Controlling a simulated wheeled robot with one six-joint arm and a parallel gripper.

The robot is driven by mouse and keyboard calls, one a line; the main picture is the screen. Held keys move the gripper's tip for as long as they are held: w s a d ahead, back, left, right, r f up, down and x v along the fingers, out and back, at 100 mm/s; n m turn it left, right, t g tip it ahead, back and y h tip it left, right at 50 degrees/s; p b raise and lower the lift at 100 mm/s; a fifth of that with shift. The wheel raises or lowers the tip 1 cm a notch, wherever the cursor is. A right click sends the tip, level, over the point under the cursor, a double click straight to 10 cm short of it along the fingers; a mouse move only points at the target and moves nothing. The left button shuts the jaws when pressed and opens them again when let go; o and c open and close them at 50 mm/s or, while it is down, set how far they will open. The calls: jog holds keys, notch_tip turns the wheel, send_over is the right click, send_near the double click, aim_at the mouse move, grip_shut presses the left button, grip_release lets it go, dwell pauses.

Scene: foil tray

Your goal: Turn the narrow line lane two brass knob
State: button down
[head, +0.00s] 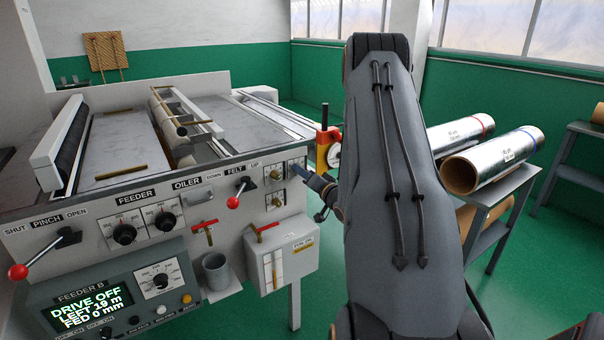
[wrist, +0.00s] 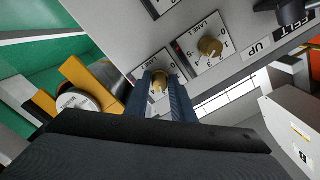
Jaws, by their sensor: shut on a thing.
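The narrow line lane two brass knob (wrist: 160,86) sits on a white dial plate whose small label seems to read LANE 2. My gripper (wrist: 162,84) has its two blue fingers closed around this knob, one on each side. The fingers hide part of the dial's numbers, so I cannot tell the setting. In the head view my gripper (head: 296,171) reaches the right end of the machine's front panel, and the knob is hidden there. A similar brass knob (wrist: 210,46), labelled LANE 1, is beside it and free.
The red-balled FELT lever (head: 233,202) is left of the dials. A white box (head: 282,262) hangs below.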

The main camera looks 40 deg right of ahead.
jog(key=m, duration=0.6)
jog(key=shift+m+p, duration=0.3)
jog(key=shift+m, duration=0.1)
dwell(0.4)
jog(key=c, duration=1.5)
grip_release()
jog(key=s+b, duration=0.1)
jog(key=s, duration=0.3)
jog(key=s+b, duration=0.1)
jog(key=s, duration=0.2)
jog(key=shift+s+a, duration=0.2)
jog(key=shift+s, duration=0.2)
